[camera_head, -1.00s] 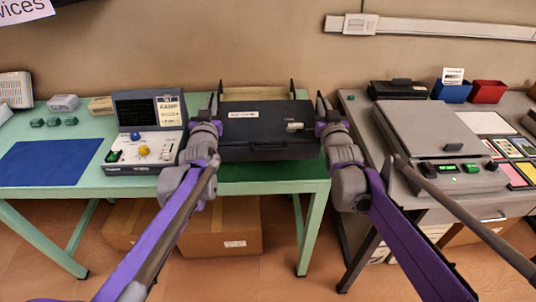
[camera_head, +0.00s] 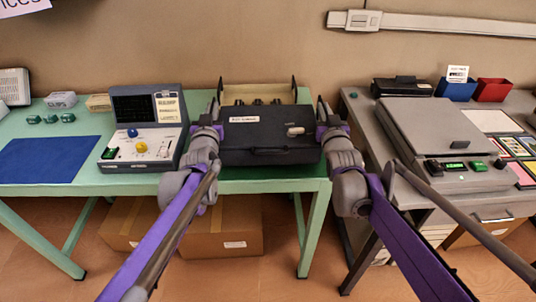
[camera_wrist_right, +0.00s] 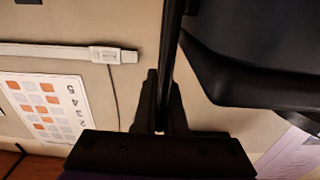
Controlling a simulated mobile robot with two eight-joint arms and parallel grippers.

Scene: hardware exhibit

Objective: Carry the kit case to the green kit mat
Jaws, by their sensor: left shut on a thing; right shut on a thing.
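The kit case (camera_head: 270,140), a dark box with a white label on its lid and a handle on its front, is held level between my two grippers near the front of the green table. My left gripper (camera_head: 214,108) is shut on its left side. My right gripper (camera_head: 322,108) is shut on its right side. In the right wrist view, the fingers (camera_wrist_right: 160,105) close on a thin dark bar beside a dark body. I cannot make out the green kit mat apart from the green tabletop, and the case hides the surface beneath it.
An instrument with a screen (camera_head: 146,125) stands close left of the case. A tan open box (camera_head: 240,96) with dark items is behind it. A blue mat (camera_head: 48,160) lies far left. The grey table (camera_head: 350,105) at right carries a grey device (camera_head: 430,130).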

